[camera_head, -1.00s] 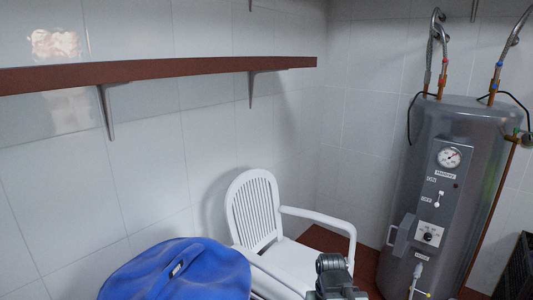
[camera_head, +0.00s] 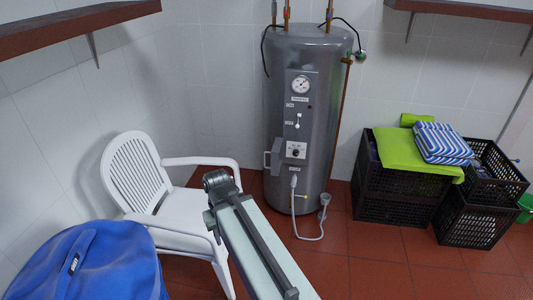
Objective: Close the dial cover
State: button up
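The grey water heater (camera_head: 272,100) stands upright against the tiled wall at the upper middle. A small grey dial cover (camera_head: 274,157) sticks out from its front at the left, apart from the panel, so it stands open. The dial plate (camera_head: 296,150), white with a dark knob, is uncovered just to its right.
A white chair (camera_head: 133,168) and blue bag (camera_head: 85,265) are at the left. Black crates (camera_head: 398,190) stand at the right. Red floor (camera_head: 375,262) is clear between.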

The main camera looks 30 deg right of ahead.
aim_at(276, 152)
jog(key=z, duration=2.75)
jog(key=k, duration=1.55)
jog(key=u, duration=1.5)
jog(key=i, duration=1.7)
jog(key=z, duration=0.05)
